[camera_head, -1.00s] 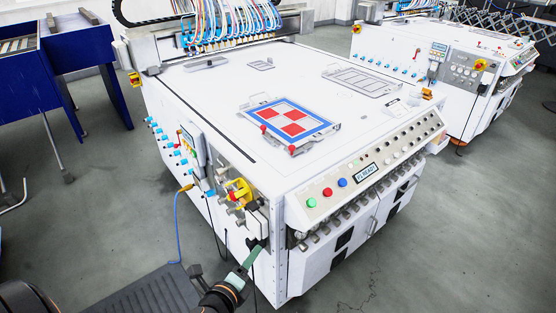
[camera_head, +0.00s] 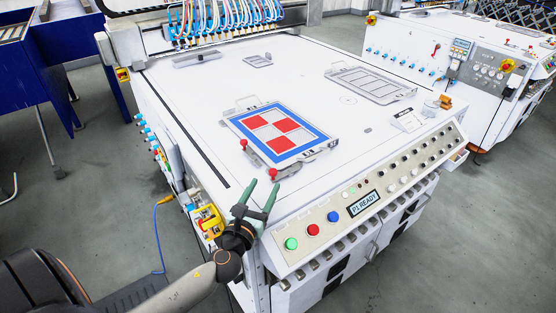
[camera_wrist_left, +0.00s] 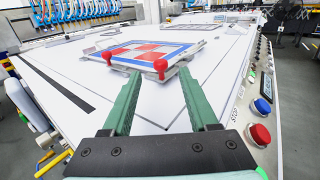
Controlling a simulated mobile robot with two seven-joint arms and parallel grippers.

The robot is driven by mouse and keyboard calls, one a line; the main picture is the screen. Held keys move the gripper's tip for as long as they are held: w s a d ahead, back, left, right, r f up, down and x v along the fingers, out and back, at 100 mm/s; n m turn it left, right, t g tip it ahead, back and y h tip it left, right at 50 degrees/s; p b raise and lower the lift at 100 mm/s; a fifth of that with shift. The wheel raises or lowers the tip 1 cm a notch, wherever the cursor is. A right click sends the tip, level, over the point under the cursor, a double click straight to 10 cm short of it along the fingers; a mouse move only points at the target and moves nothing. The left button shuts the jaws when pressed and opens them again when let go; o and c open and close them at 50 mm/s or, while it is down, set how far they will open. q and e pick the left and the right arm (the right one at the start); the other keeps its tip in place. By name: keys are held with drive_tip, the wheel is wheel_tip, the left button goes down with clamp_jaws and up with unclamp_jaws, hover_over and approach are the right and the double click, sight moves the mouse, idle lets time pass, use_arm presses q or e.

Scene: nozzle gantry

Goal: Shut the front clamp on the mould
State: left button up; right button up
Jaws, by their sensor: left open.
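The mould (camera_head: 302,122), a blue-bordered plate with red and white squares, lies on the white machine top. It also shows in the left wrist view (camera_wrist_left: 190,49). Two grey clamps with red knobs are at its near left side. The front clamp (camera_head: 279,172) has its knob nearest me; in the left wrist view its knob (camera_wrist_left: 160,67) stands up beyond my fingers. I cannot tell how far its lever is turned. My left gripper (camera_head: 259,184) is open and empty over the near corner, short of the front clamp and not touching it. My right gripper is not in view.
A button panel (camera_head: 362,200) with green, red and blue buttons runs along the front edge, close right of my left gripper. A yellow-and-red switch (camera_head: 209,223) is on the left side. A second tray (camera_head: 370,83) lies farther back. The top between gripper and clamp is clear.

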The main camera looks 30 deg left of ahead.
sight(274, 168)
use_arm(q)
drive_tip(key=x, duration=1)
drive_tip(key=shift+w, duration=0.35)
clamp_jaws()
idle(0.9)
